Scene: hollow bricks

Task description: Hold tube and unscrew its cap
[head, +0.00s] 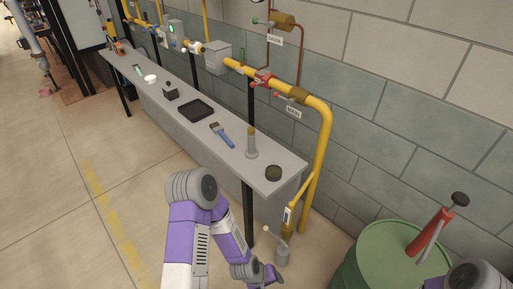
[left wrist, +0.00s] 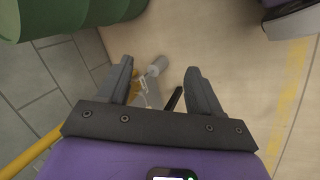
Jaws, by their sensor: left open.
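An upright grey tube-like piece with a tan top, perhaps the tube with its cap (head: 251,143), stands near the right end of the grey bench. My left gripper (head: 272,278) is low at the bottom of the head view, below and apart from the bench. In the left wrist view its two fingers are open (left wrist: 159,66), with nothing held. A pale cylinder (head: 282,255) stands low beside my left gripper; a similar pale shape (left wrist: 156,66) shows beyond the fingers. My right gripper is out of view.
A yellow pipe (head: 322,150) runs along the wall. A green drum (head: 385,262) stands at right.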

